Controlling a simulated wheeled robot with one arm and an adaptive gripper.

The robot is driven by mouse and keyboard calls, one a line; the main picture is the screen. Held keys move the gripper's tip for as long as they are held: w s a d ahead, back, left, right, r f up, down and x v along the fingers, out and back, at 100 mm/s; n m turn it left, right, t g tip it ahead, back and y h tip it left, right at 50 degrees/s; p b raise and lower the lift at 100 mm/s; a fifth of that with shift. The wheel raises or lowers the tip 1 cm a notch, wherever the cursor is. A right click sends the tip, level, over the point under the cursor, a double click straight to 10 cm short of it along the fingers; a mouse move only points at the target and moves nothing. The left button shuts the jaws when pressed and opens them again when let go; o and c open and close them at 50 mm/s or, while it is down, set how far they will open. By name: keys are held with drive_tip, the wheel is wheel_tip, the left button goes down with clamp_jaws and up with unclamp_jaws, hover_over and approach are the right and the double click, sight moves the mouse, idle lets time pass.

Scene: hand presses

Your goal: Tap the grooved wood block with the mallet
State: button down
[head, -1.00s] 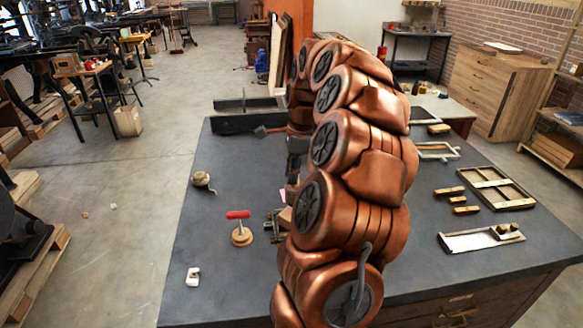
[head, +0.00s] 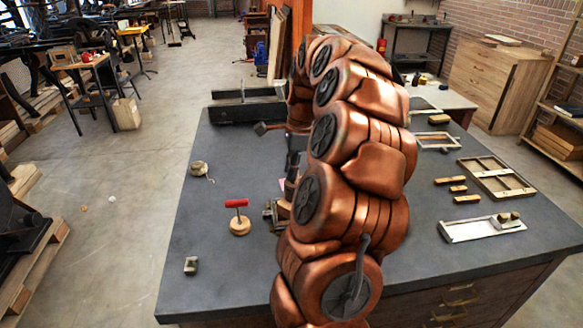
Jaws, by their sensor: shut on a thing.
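The mallet (head: 260,128) shows its dark head at the far side of the dark table, left of my arm. Its handle runs right, toward my arm. My gripper (head: 291,131) is shut on the handle end and mostly hidden behind my copper arm links. The mallet head appears held above the table, but its height is hard to judge. A light wood block (head: 283,209) is partly hidden beside my arm, next to a small dark metal piece. I cannot tell whether this is the grooved block, since no groove can be made out.
A red-handled tool with a round wooden base (head: 240,226) stands at front left. Small pale items lie near the left edge. A long dark bar (head: 247,112) lies at the back. Wooden frames (head: 496,178), small blocks and a tray (head: 481,229) are on the right.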

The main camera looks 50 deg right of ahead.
drive_tip(key=shift+f+b, duration=0.3)
drive_tip(key=shift+f, duration=0.3)
drive_tip(key=shift+r, duration=1.8)
drive_tip(key=shift+a+f, duration=0.1)
drive_tip(key=shift+a+f+b, duration=0.25)
drive_tip(key=shift+a+b, duration=0.4)
drive_tip(key=shift+a, duration=0.4)
drive_tip(key=shift+f+b, duration=1.15)
drive_tip(key=shift+f, duration=0.3)
drive_tip(key=shift+r+p, duration=0.3)
drive_tip(key=shift+r, duration=1.5)
drive_tip(key=shift+d, duration=0.15)
